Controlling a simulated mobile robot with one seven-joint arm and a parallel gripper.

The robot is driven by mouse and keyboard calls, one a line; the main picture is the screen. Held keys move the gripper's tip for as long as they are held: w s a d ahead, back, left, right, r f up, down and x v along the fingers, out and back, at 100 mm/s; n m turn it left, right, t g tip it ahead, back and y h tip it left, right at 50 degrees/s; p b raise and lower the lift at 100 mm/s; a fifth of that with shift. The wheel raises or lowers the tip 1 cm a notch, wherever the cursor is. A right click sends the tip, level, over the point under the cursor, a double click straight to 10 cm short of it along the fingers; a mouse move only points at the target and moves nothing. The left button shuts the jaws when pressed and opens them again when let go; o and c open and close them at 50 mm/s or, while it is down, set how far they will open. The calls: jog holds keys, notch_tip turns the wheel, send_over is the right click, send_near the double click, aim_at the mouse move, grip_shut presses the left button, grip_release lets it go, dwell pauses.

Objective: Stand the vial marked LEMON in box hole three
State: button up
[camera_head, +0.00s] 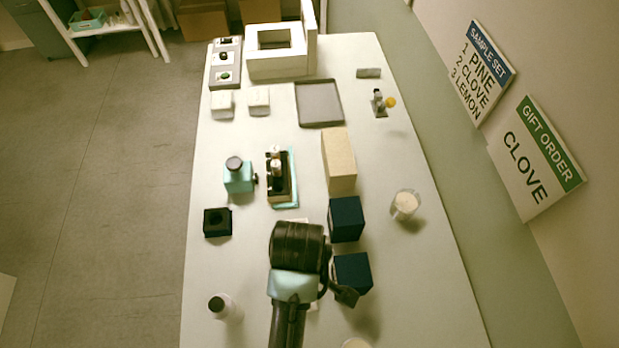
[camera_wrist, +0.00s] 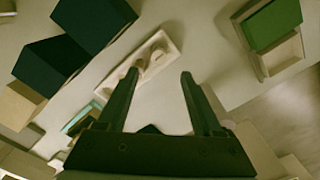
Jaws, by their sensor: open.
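My gripper (camera_wrist: 160,78) is open, with nothing between its two fingers in the wrist view. A pale long box (camera_wrist: 168,44) with several round holes or tops lies beyond the fingertips, apart from them. I cannot tell whether these are empty holes or vials. In the head view my arm mostly covers this spot. Small vials (camera_head: 275,153) stand in a dark and teal holder (camera_head: 293,190) at mid table. No label reading LEMON is legible on any vial.
Two dark blue boxes (camera_head: 346,219) (camera_head: 352,273) and a tan block (camera_head: 338,160) stand right of my arm. A wall sign (camera_head: 478,77) lists PINE, CLOVE, LEMON.

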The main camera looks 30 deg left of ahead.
notch_tip(320, 180, down, 3)
jog(key=shift+s+r, duration=0.1)
jog(key=shift+w+d+f+p, duration=0.1)
jog(key=shift+f+p, duration=0.3)
jog(key=shift+f, duration=1.2)
jog(key=shift+w+d+f+p, duration=0.1)
jog(key=shift+f+p, duration=0.25)
jog(key=shift+f, duration=1.2)
grip_shut()
